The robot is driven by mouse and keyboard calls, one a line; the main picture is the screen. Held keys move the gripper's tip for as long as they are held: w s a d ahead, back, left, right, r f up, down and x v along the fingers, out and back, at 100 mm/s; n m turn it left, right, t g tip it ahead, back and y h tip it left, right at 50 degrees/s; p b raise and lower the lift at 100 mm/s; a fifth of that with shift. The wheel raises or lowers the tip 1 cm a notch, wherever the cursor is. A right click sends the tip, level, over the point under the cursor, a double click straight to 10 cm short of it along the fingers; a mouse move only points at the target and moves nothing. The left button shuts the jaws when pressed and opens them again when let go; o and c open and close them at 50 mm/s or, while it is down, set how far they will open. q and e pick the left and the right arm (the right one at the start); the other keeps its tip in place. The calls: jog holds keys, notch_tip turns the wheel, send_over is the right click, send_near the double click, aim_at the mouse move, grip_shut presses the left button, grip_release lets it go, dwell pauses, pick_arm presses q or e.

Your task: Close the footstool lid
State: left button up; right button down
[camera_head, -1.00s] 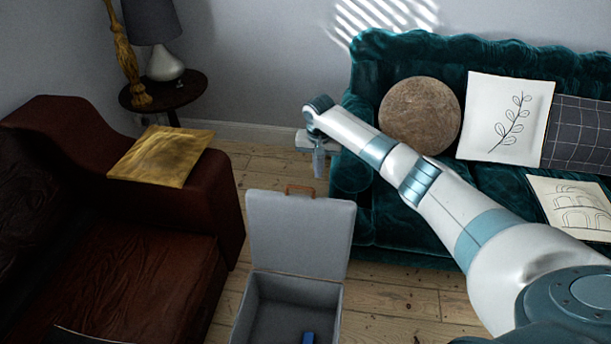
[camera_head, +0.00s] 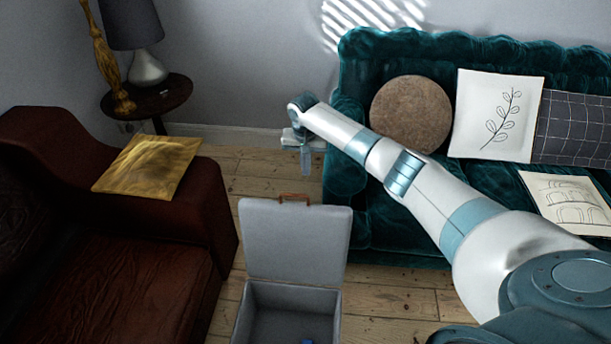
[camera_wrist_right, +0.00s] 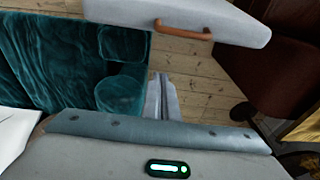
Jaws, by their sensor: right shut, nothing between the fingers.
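The grey footstool (camera_head: 240,318) stands on the floor at the bottom middle of the head view, with a small blue thing inside it. Its lid (camera_head: 295,240) stands upright at the back edge, open, with a brown handle (camera_head: 294,198) on its top edge. My right gripper (camera_head: 306,165) is beyond the lid, a little above the handle in the picture, pointing down, shut and empty. In the right wrist view the gripper (camera_wrist_right: 161,85) is apart from the lid (camera_wrist_right: 235,20) and its handle (camera_wrist_right: 184,30). My left gripper is not in view.
A dark red leather sofa (camera_head: 110,265) with a gold cushion (camera_head: 150,162) is on the left. A teal sofa (camera_head: 345,190) with several cushions is on the right, close to my right arm. A round side table (camera_head: 170,98) with a lamp stands at the back left. Floorboards show between.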

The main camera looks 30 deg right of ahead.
jog(key=shift+w+f, duration=0.55)
jog(key=shift+f, duration=4.05)
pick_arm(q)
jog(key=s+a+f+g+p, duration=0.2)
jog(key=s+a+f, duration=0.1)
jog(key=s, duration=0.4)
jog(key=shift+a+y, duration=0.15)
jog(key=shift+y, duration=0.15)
pick_arm(e)
jog(key=s, duration=0.1)
jog(key=s+a, duration=0.1)
jog(key=s, duration=0.1)
jog(key=shift+s+a+r, duration=0.1)
jog(key=shift+a+r, duration=0.15)
jog(key=shift+r, duration=0.1)
